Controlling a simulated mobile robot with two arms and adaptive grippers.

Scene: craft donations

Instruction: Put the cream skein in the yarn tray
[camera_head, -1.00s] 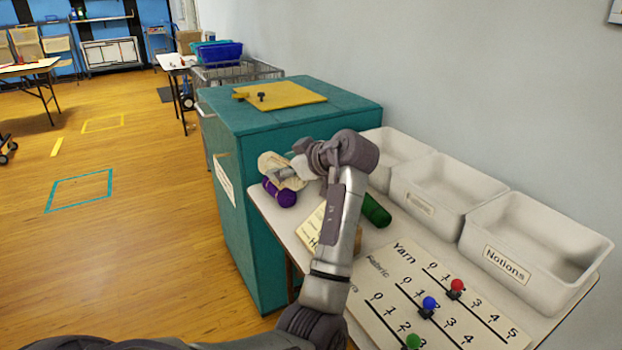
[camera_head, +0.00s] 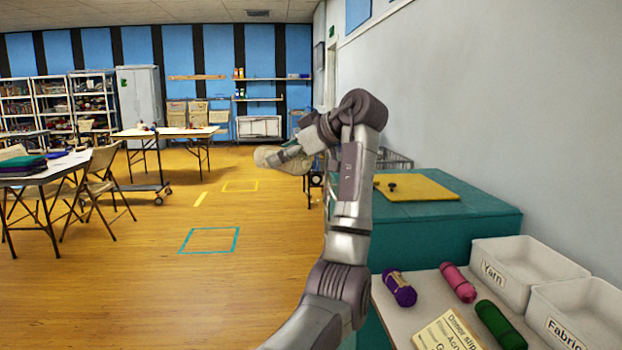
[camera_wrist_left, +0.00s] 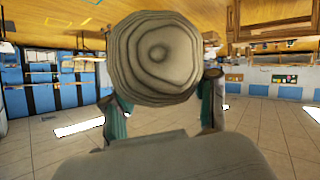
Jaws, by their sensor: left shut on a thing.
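The cream skein (camera_head: 266,157) is held in my left gripper (camera_head: 280,158), up in the air to the left of the teal cabinet. In the left wrist view the skein (camera_wrist_left: 155,57) shows end-on, with the fingers of the left gripper (camera_wrist_left: 163,108) on either side of it. The yarn tray (camera_head: 525,262) is a white bin with a "Yarn" label, at the back of the table at the lower right. The skein is well apart from it. The part of the tray's inside that I see looks empty. My right gripper is not in view.
A purple skein (camera_head: 399,288), a pink skein (camera_head: 458,283) and a green skein (camera_head: 500,325) lie on the table before the trays, near a paper slip (camera_head: 447,332). The fabric tray (camera_head: 575,325) stands beside the yarn tray. The teal cabinet (camera_head: 440,235) has a yellow board on top.

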